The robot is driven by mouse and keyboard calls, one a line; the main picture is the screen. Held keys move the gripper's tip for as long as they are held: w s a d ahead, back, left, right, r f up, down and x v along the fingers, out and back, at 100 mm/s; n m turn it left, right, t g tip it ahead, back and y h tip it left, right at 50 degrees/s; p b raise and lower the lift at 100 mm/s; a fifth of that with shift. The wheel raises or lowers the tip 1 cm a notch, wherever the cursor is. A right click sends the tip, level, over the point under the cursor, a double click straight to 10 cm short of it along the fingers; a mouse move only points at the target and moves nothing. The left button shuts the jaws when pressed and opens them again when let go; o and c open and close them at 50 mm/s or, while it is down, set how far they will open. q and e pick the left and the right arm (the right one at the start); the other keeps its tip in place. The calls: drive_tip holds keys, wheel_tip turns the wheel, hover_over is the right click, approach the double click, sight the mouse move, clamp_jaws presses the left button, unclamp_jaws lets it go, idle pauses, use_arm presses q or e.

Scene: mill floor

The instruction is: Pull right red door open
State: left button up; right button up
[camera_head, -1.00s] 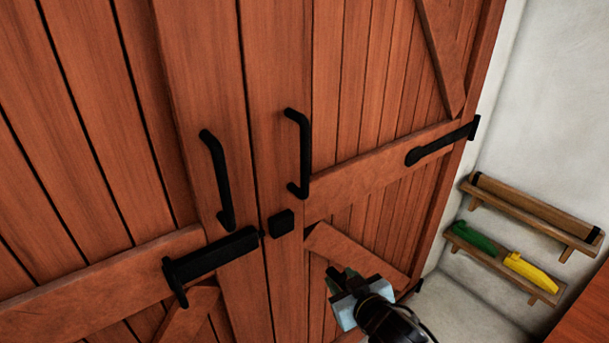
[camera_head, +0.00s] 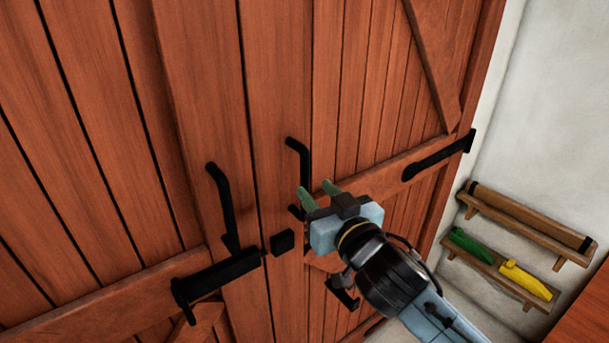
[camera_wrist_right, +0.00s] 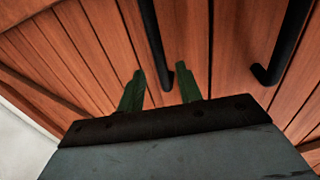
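The right red door (camera_head: 345,110) is plank wood and stands shut against the left red door (camera_head: 100,120). Its black bar handle (camera_head: 303,160) is upright near the seam; my right gripper hides part of its lower end. My right gripper (camera_head: 317,192) is open, its two green fingers apart, close to the handle's lower part. In the right wrist view the handle (camera_wrist_right: 154,42) runs down between the fingers (camera_wrist_right: 161,82), with no clear contact. Whether it is inside their reach or only beyond the tips, I cannot tell. My left gripper is not in view.
The left door has its own black handle (camera_head: 222,205) and a black bolt (camera_head: 215,280). A square black keeper (camera_head: 283,242) sits on the right door. A strap hinge (camera_head: 435,158) is at its right edge. Wall shelves (camera_head: 525,233) hold green and yellow items.

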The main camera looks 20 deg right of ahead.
sight(307, 180)
drive_tip(key=w, duration=0.4)
drive_tip(key=w+a, duration=0.1)
drive_tip(key=w, duration=0.1)
drive_tip(key=shift+p, duration=0.4)
clamp_jaws()
